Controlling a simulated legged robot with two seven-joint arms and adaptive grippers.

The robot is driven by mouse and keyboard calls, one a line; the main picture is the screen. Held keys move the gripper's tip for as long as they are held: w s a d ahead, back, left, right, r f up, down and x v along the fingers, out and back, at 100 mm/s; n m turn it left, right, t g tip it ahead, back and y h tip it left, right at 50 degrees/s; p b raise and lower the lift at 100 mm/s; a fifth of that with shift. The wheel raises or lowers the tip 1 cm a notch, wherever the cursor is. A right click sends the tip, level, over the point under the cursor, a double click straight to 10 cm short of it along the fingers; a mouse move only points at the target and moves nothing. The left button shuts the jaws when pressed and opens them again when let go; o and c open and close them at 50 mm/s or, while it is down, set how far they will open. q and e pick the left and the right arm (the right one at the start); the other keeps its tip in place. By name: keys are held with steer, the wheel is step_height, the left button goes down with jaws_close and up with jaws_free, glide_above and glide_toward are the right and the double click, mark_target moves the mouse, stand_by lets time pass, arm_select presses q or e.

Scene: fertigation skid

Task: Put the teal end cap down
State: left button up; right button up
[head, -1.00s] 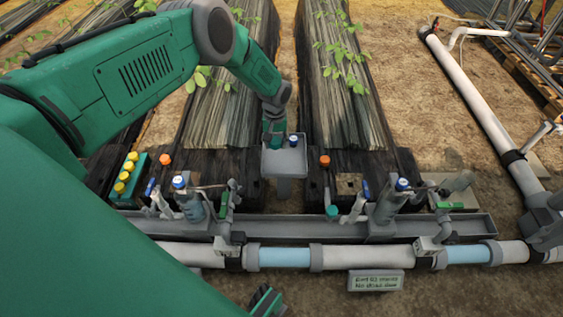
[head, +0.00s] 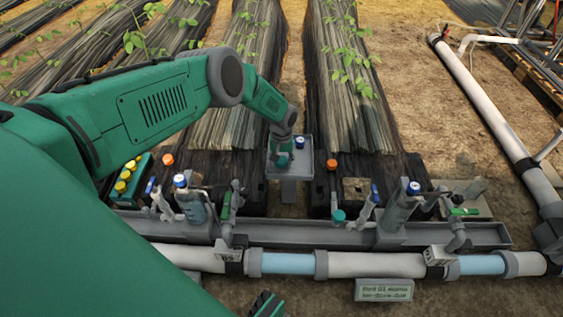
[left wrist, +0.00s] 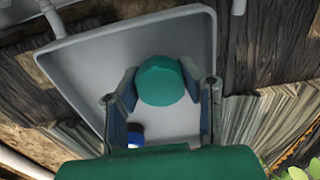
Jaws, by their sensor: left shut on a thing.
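The teal end cap (left wrist: 160,80) is between the two fingers of my left gripper (left wrist: 163,90), which is shut on it. It shows over the inside of a grey tray (left wrist: 85,65). In the head view my left gripper (head: 283,158) points down at the left part of the tray (head: 303,168). I cannot tell whether the cap touches the tray floor. A blue-and-white cap (head: 300,142) stands in the tray, and shows close to a finger in the left wrist view (left wrist: 136,138). A dark and green tip (head: 267,305), probably my right gripper, shows at the bottom edge; its jaws are unclear.
A teal rack with yellow caps (head: 126,178) stands left. Orange caps (head: 167,160) (head: 331,164) flank the tray. Another teal piece (head: 338,215) sits near the right valve. A grey trough (head: 290,236) and a pipe (head: 375,265) run across the front.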

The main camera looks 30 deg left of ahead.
arm_select(q)
steer(key=shift+f, duration=0.6)
steer(key=o, duration=1.1)
steer(key=shift+o, duration=0.2)
steer(key=shift+r, duration=0.1)
